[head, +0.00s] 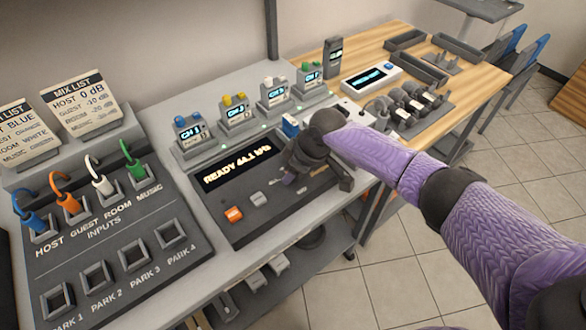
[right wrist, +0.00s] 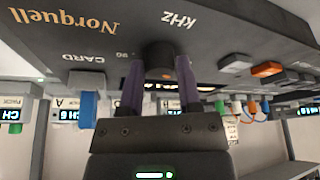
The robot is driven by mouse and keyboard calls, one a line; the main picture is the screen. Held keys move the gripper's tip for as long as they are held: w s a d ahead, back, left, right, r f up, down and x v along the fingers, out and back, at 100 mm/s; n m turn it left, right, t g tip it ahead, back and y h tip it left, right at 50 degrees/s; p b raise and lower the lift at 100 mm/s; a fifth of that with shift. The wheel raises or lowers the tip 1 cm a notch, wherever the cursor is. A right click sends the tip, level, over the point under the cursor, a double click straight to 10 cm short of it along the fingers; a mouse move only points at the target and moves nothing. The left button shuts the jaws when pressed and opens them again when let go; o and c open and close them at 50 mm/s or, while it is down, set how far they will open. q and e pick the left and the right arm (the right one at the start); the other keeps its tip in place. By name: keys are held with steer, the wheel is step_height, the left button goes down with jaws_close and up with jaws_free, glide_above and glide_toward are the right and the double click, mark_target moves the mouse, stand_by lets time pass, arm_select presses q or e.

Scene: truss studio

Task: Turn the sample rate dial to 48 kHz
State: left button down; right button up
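The sample rate dial (right wrist: 159,58) is a dark round knob on the recorder's panel, upside down in the right wrist view, with "kHz" printed beside it and a "90"-like mark near it. My right gripper (right wrist: 160,76) has one finger on each side of the dial, seemingly touching it. In the head view my right gripper (head: 308,158) is over the recorder's right part and hides the dial. The recorder (head: 265,215) has a lit display (head: 237,166) that seems to read "READY 44.1 kHz". My left gripper is not in view.
An orange button (head: 233,215) and a grey button (head: 258,199) sit below the display. Several channel packs (head: 236,112) stand behind the recorder. A patch panel (head: 110,235) with coloured plugs is on the left. A wooden table (head: 390,52) holds trays and devices.

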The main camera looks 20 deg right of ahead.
jaws_close()
